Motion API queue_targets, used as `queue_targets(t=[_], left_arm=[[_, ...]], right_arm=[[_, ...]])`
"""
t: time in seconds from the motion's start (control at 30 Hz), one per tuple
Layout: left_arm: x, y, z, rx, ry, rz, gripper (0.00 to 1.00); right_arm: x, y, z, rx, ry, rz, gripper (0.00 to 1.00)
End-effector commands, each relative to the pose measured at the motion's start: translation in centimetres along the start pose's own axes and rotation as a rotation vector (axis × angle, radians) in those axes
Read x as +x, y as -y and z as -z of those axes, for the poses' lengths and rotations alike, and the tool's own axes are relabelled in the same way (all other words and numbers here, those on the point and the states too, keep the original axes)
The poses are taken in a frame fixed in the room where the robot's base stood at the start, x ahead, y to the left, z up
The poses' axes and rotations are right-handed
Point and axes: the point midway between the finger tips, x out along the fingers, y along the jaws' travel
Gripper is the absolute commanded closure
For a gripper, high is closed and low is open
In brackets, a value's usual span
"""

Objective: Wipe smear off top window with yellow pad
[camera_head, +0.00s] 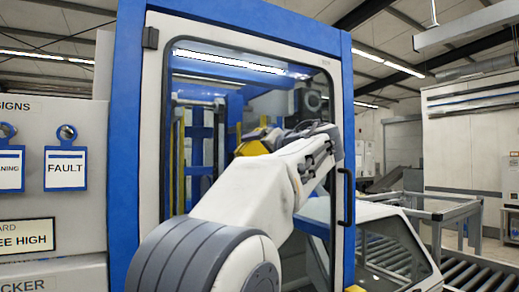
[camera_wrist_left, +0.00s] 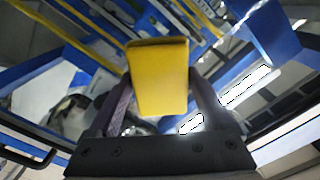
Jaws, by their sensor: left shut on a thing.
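The top window (camera_head: 205,130) is a tall glass pane in a white frame inside a blue cabinet frame, in the middle of the head view. My left gripper (camera_head: 275,138) is in front of the pane, partly hidden by my own arm. It is shut on the yellow pad (camera_head: 250,147). In the left wrist view the yellow pad (camera_wrist_left: 160,85) sits between the two dark fingers of the left gripper (camera_wrist_left: 162,100). I cannot tell whether the pad touches the glass. I cannot make out a smear; my arm hides much of the pane. My right gripper is not in view.
A black door handle (camera_head: 345,197) stands out at the window frame's right side. A grey panel with a blue-framed FAULT sign (camera_head: 65,168) is at the left. A roller conveyor (camera_head: 480,275) and a sloped clear cover (camera_head: 395,245) are at the lower right.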

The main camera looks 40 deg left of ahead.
Motion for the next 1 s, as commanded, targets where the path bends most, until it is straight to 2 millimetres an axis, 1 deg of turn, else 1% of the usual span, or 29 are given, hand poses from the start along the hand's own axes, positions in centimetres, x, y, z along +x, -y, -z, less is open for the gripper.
queue_targets(t=[0.43,1.0], left_arm=[[0.1,0.0,0.0,0.000,0.000,0.001,0.60],[1.2,0.0,0.0,0.001,0.000,0.001,0.60]], right_arm=[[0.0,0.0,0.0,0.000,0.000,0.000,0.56],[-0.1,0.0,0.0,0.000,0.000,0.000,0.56]])
